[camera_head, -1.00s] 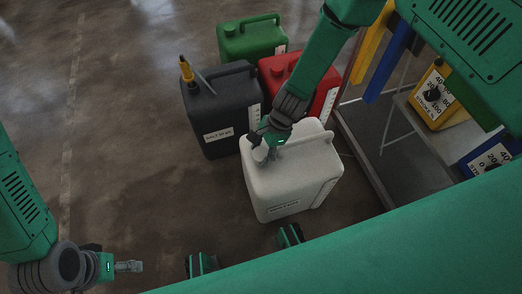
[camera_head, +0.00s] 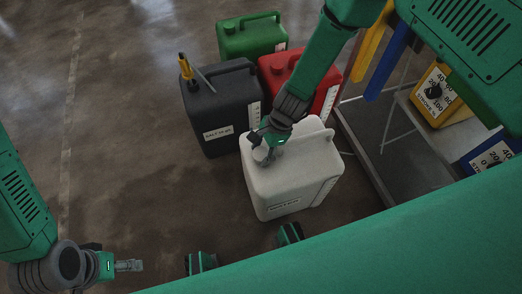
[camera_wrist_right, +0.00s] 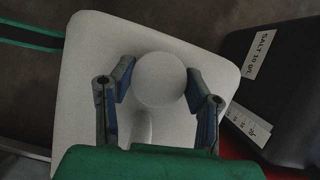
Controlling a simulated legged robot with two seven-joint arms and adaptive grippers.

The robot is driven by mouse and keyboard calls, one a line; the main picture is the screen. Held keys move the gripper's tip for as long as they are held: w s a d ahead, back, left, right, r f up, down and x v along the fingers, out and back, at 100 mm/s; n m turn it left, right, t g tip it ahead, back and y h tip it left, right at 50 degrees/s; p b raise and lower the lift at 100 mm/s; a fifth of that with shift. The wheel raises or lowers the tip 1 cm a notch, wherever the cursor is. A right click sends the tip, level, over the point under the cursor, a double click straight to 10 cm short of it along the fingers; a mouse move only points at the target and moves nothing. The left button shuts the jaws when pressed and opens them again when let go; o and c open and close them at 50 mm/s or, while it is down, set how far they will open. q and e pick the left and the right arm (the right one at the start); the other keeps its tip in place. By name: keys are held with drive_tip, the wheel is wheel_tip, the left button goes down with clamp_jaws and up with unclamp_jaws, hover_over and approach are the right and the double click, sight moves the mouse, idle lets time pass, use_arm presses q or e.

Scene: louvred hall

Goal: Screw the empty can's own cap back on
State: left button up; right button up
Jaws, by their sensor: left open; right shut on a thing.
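The white can (camera_head: 292,178) stands upright on the floor in the middle of the head view, a label low on its front. My right gripper (camera_head: 264,146) is at the near left part of its top. In the right wrist view its two fingers are shut on a round white cap (camera_wrist_right: 160,80), one on each side. The cap is over the can's top (camera_wrist_right: 100,62); whether its thread is engaged is hidden. My left gripper (camera_head: 130,266) is open and empty at the lower left, well away from the can.
A grey platform (camera_head: 400,150) and dial boxes (camera_head: 435,95) are at the right. The left floor is clear.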

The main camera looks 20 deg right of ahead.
sight(255, 156)
drive_tip(key=shift+f, duration=0.1)
drive_tip(key=o, duration=1.1)
wheel_tip(255, 156, up, 5)
drive_tip(key=p, duration=0.4)
